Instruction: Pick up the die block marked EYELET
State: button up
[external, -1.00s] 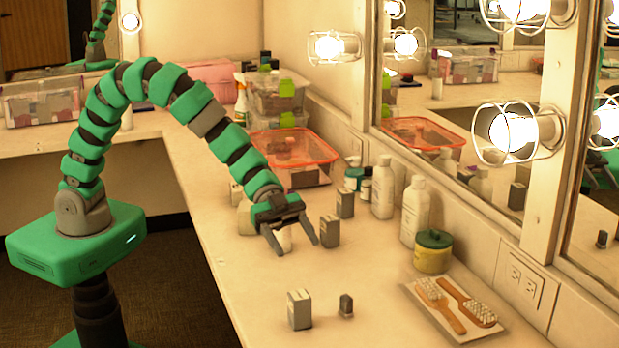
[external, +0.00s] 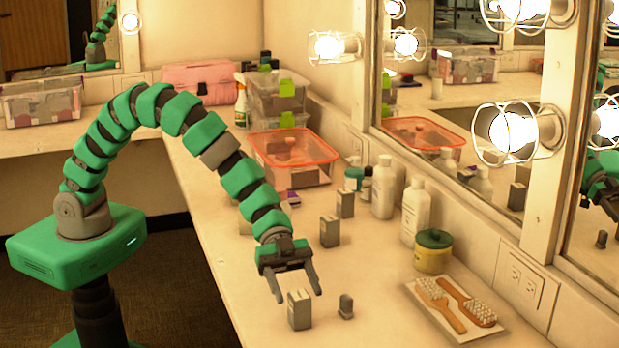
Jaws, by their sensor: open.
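My gripper (external: 298,293) is open and empty, its two fingers pointing down over the near part of the counter. A grey block (external: 299,310) stands upright right by the fingertips; the left finger overlaps its edge in the picture. I cannot tell whether they touch. A smaller dark grey piece (external: 346,306) stands just to the right. Two more grey blocks stand farther back, one at the middle (external: 330,231) and one behind it (external: 345,203). No marking is readable on any block, so I cannot tell which is EYELET.
White bottles (external: 416,210) and a yellow jar with a green lid (external: 433,251) line the mirror side. A tray with two brushes (external: 455,308) lies at the front right. An orange-rimmed bin (external: 292,158) stands behind. The counter's left front is clear.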

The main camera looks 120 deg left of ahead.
aim_at(303, 307)
jog(key=b+x, duration=0.1)
jog(key=x, duration=0.3)
jog(key=shift+d+f, duration=0.2)
jog(key=shift+f, duration=0.05)
jog(key=shift+w+d+r, duration=0.1)
jog(key=shift+w+d, duration=0.05)
jog(key=shift+w, duration=0.1)
jog(key=c, duration=1.2)
jog(key=shift+r, duration=0.1)
